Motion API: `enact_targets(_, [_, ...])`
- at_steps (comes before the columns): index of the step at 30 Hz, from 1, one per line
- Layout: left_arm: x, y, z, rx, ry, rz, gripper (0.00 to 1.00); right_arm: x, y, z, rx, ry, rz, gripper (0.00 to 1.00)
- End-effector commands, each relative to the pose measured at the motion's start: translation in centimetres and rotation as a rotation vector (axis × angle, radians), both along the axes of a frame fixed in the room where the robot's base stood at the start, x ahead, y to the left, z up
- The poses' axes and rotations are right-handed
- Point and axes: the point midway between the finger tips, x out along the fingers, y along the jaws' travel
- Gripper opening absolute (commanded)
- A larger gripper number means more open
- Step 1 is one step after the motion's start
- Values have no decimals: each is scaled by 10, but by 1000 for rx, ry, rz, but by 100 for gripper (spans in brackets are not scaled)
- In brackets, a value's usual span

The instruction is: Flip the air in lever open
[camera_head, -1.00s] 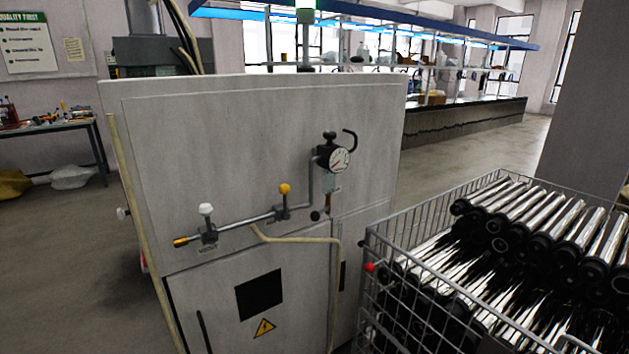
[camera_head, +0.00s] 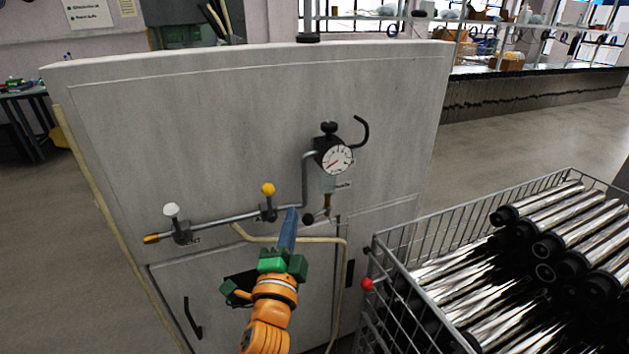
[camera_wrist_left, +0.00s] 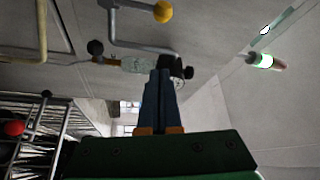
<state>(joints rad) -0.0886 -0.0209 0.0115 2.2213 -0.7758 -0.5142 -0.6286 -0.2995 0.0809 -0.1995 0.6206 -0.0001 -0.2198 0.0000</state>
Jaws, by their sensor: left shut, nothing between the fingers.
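A grey metal cabinet (camera_head: 220,120) fills the middle of the head view. A pipe on its front carries a white-knobbed lever (camera_head: 172,210) and a yellow-knobbed lever (camera_head: 268,189), both upright. The yellow knob also shows in the left wrist view (camera_wrist_left: 162,11). A small black-knobbed lever (camera_head: 309,218) sits under the gauge (camera_head: 338,159). My left gripper (camera_head: 291,214), with blue fingers, is shut and empty, pointing up toward the cabinet between the yellow and black knobs. I cannot tell whether it touches anything. My right gripper is out of view.
A wire basket (camera_head: 405,237) full of shiny tubes (camera_head: 570,205) stands at the right, close to the cabinet. A red ball (camera_head: 367,284) is on its near corner. A pale hose (camera_head: 345,275) runs down the cabinet front. The floor left of the cabinet is clear.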

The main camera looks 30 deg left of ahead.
Motion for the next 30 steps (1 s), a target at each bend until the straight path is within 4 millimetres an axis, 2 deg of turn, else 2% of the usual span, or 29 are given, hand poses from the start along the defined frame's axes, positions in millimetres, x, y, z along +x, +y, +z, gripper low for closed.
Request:
enact_targets(2, [-2,2,6,10,-12,9,0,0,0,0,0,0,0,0])
enact_targets(12, [2,3,7,9,-11,7,0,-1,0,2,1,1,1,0])
enact_targets(17, [26,12,14,9,-11,7,0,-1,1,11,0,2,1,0])
enact_targets(27, [93,39,25,6,-11,8,0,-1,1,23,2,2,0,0])
enact_targets(30, [79,53,18,8,-7,8,0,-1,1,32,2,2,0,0])
